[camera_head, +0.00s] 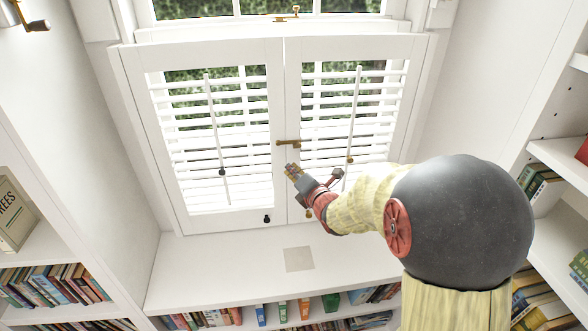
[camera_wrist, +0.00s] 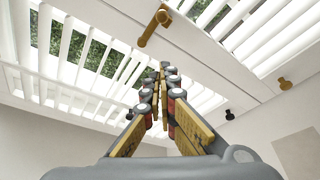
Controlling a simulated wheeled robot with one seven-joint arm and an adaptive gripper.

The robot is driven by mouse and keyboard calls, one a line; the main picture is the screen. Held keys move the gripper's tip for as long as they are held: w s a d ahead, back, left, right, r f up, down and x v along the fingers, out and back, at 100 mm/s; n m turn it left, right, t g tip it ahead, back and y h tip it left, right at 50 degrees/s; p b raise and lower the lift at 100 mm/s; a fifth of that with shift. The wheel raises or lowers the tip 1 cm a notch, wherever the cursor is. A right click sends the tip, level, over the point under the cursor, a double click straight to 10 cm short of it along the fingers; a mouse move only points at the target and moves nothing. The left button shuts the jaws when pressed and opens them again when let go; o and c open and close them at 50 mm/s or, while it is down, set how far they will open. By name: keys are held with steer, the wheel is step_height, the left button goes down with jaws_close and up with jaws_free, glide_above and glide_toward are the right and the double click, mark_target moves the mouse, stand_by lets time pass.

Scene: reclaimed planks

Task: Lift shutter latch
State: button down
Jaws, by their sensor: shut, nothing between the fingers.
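The brass shutter latch (camera_head: 288,142) lies nearly level across the seam between the two white louvred shutters, the left shutter (camera_head: 262,105) and the right shutter (camera_head: 292,75). In the wrist view the latch (camera_wrist: 148,30) shows at the top as a short brass bar with a rounded end. My gripper (camera_head: 291,170) is just below the latch in the head view, apart from it in the picture. In the wrist view my gripper's fingers (camera_wrist: 162,70) meet at the tips, shut with nothing between them. The exact depth gap to the latch cannot be told.
A black knob (camera_head: 267,218) and a brass knob (camera_head: 309,214) sit low on the shutters. Tilt rods (camera_head: 216,130) run down the louvres. A second brass latch (camera_head: 287,15) is above. The sill (camera_head: 220,262) is bare except for a beige square (camera_head: 299,259). Bookshelves flank both sides.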

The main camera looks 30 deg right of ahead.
mark_target(289, 144)
steer(key=w+f+b, duration=0.1)
steer(key=w+f, duration=0.1)
steer(key=w, duration=0.6)
steer(key=shift+s+d+r, duration=0.25)
steer(key=shift+d+r, duration=0.25)
steer(key=shift+d, duration=0.1)
steer(key=shift+s+d+r, duration=0.3)
steer(key=shift+d+r, duration=0.15)
steer(key=shift+d, duration=0.15)
steer(key=shift+s+d+r, duration=0.25)
steer(key=shift+d+r, duration=0.25)
steer(key=shift+d, duration=0.1)
steer(key=shift+w, duration=0.1)
steer(key=shift+b, duration=0.35)
steer(key=shift+d+n, duration=0.1)
steer(key=shift+n, duration=0.2)
